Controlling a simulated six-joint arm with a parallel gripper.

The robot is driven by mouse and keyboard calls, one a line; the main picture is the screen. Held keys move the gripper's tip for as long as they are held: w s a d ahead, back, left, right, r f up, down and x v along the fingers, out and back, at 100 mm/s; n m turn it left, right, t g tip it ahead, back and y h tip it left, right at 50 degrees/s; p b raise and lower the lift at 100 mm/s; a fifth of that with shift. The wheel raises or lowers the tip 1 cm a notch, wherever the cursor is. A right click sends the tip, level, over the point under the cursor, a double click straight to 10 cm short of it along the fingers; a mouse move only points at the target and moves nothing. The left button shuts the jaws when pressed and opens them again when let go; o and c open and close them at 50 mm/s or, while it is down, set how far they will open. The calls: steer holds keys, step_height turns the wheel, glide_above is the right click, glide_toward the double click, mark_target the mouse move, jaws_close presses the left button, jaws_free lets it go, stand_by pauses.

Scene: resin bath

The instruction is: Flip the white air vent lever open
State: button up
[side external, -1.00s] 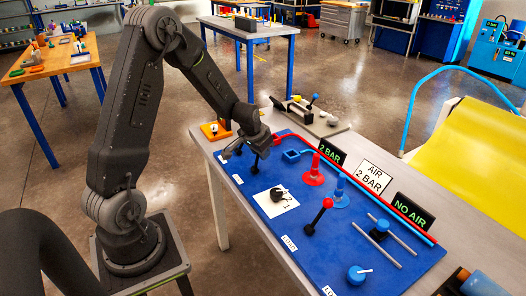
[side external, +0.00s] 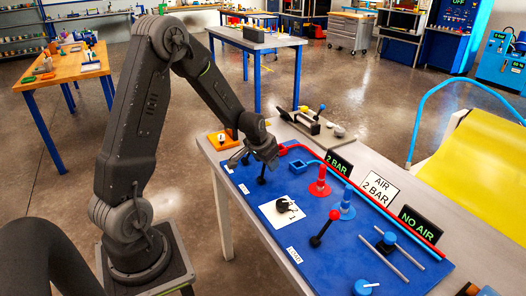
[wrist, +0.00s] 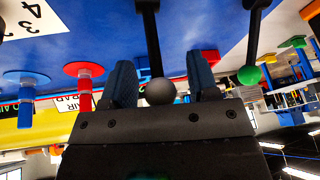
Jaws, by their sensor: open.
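My gripper (side external: 254,160) is open above the far left end of the blue panel (side external: 262,196). In the wrist view its two fingers (wrist: 160,62) stand on either side of a round knob (wrist: 160,92) on a dark lever stem (wrist: 151,38). The knob looks grey in the shade, and I cannot tell whether it is the white one. A gap shows between the knob and each finger. In the side view the gripper hides most of this lever; a dark base (side external: 261,181) shows below.
A red-knobbed lever (side external: 334,215) stands mid-panel, near red (side external: 319,187) and blue (side external: 346,210) stands. A green-knobbed lever (wrist: 249,75) is beside the gripper in the wrist view. Signs read "2 BAR" (side external: 340,164), "AIR 2 BAR" (side external: 378,187) and "NO AIR" (side external: 420,223).

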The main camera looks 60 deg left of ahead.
steer(key=v, duration=1.3)
steer(key=shift+s+r, duration=0.1)
steer(key=shift+c, duration=0.5)
steer(key=shift+w, duration=0.25)
steer(key=shift+c, duration=0.7)
steer(key=w+n+g, duration=0.1)
steer(key=w, duration=0.2)
steer(key=w+a+n+g, duration=0.1)
steer(key=w, duration=0.2)
steer(key=w+a+n+g+h, duration=0.1)
steer(key=w+n, duration=0.1)
steer(key=w, duration=0.1)
steer(key=shift+w+r+g, duration=0.15)
steer(key=shift+r+g, duration=0.15)
steer(key=c, duration=0.7)
steer(key=w+n+g, duration=0.1)
steer(key=w+n, duration=0.1)
steer(key=w+f+n+g, duration=0.1)
steer(key=w+n+g, duration=0.1)
steer(key=w+n, duration=0.1)
steer(key=shift+w, duration=0.2)
jaws_close()
steer(key=shift+w+d+f+n+g, duration=0.25)
steer(key=shift+d+f+n+g, duration=0.1)
steer(key=shift+n+g, duration=0.45)
steer(key=shift+w+d+f+n+g, duration=0.35)
steer(key=shift+n+g, duration=0.25)
steer(key=shift+n, duration=0.3)
